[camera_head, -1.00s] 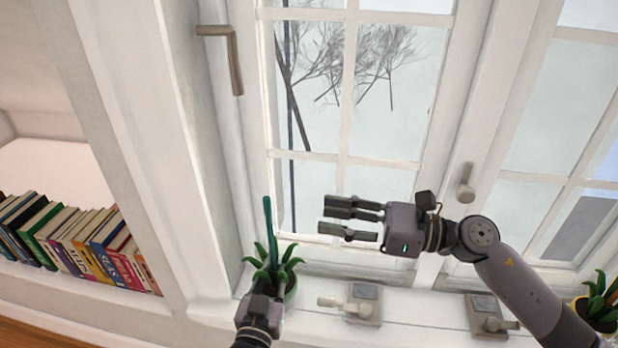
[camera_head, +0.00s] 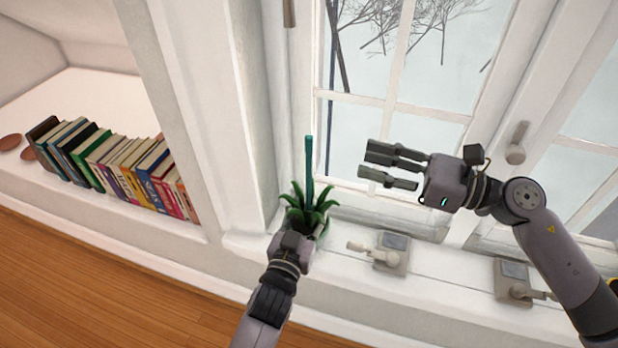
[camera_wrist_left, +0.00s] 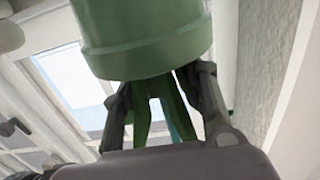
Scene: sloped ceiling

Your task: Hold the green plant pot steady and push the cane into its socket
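The green plant pot (camera_head: 323,229) stands on the white window sill, partly hidden behind my left gripper (camera_head: 292,240). Dark green leaves (camera_head: 310,205) spread from it. The teal cane (camera_head: 309,160) rises nearly upright among the leaves; its lower end is hidden. In the left wrist view the pot (camera_wrist_left: 145,35) fills the top middle, with the spread fingers (camera_wrist_left: 165,85) on either side of leaves and the cane. The pot hides the fingertips, so I cannot tell whether they grip it. My right gripper (camera_head: 367,164) is open and empty, right of the cane, fingers pointing left.
The window (camera_head: 440,75) stands close behind my right gripper. Two grey window fittings with handles (camera_head: 388,252) (camera_head: 512,283) sit on the sill to the right of the pot. A row of books (camera_head: 115,165) stands on the left shelf, beyond a white wall edge.

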